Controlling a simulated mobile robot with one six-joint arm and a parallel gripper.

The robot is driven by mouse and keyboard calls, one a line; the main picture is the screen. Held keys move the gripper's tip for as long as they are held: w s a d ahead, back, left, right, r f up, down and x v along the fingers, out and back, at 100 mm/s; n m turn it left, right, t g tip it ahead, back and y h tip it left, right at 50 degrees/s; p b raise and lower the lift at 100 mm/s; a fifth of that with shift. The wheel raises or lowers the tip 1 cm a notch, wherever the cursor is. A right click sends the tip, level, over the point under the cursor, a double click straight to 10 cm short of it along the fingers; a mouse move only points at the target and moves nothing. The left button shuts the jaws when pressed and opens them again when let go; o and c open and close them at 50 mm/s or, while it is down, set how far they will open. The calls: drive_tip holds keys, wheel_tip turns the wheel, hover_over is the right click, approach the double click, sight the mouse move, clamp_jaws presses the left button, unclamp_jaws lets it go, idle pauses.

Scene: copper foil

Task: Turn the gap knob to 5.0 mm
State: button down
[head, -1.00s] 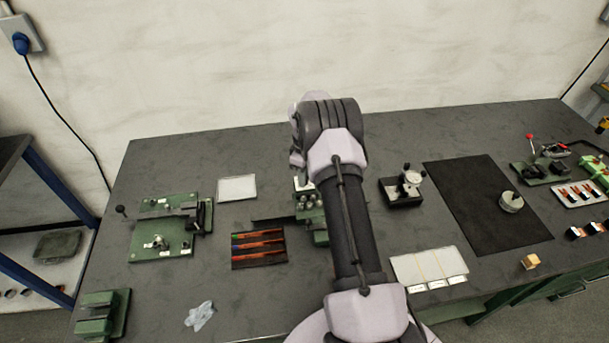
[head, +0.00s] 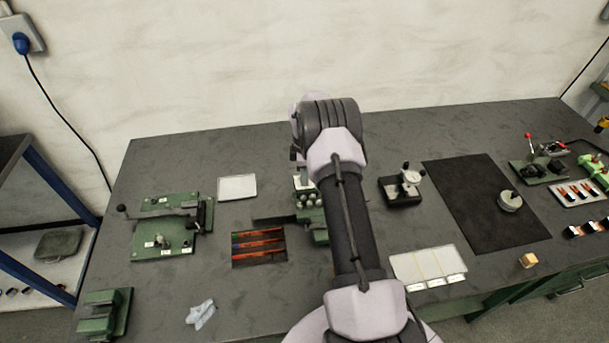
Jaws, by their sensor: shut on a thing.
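My arm reaches up and over the table in front of this device. Its bulky far joint is above the device, and a small part of the wrist shows at its left side. My gripper's fingers are hidden behind the arm, so their hold on anything does not show.
To the right are a dial gauge stand (head: 403,187), a white labelled card (head: 424,265) and a black mat (head: 480,215) with a round weight (head: 510,201).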

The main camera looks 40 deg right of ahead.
drive_tip(key=c, duration=1.2)
unclamp_jaws()
wheel_tip(320, 180, up, 18)
drive_tip(key=p, duration=0.3)
drive_tip(key=shift+f, duration=0.25)
